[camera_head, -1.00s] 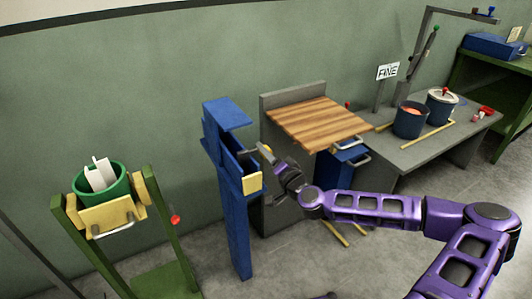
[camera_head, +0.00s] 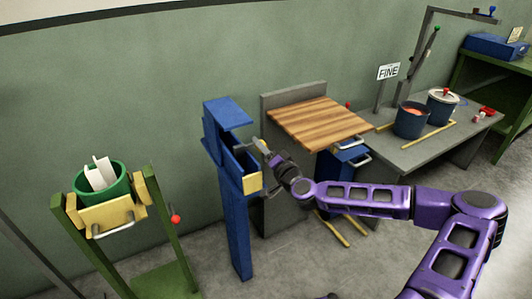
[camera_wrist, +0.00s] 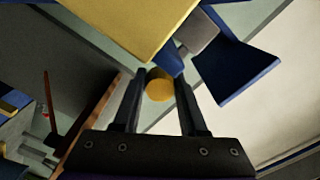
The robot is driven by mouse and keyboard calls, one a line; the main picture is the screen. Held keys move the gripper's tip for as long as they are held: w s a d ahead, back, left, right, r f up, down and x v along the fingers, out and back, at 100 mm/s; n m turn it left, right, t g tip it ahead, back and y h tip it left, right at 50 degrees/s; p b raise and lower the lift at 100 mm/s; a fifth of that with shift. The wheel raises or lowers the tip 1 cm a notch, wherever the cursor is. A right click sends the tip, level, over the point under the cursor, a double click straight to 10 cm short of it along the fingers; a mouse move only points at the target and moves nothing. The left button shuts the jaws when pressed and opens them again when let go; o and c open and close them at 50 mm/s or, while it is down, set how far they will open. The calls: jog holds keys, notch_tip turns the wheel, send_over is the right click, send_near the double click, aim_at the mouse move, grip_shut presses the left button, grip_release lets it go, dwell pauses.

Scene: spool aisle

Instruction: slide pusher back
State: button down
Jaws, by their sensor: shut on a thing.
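A blue stand (camera_head: 236,215) with a trough-like top stands left of centre against the wall, with a yellow block (camera_head: 251,184) on its front end. The pusher's yellow round knob (camera_wrist: 159,89) shows between my fingers in the wrist view, with a grey piece (camera_wrist: 197,34) and a blue plate beyond it. My gripper (camera_wrist: 160,84) is shut on this knob. In the head view my gripper (camera_head: 269,158) is at the right side of the trough's top. The pusher's part inside the trough is mostly hidden.
A grey cabinet with a wooden top (camera_head: 318,122) stands close right of the stand. A green frame (camera_head: 176,235) holding a green bucket (camera_head: 103,184) is at the left. A grey bench (camera_head: 455,138) with pots is further right. Floor is open in front.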

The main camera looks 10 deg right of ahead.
jog(key=shift+x, duration=0.9)
jog(key=shift+c, duration=2.2)
grip_release()
jog(key=shift+s, duration=0.1)
jog(key=v, duration=1.7)
jog(key=shift+s, duration=0.15)
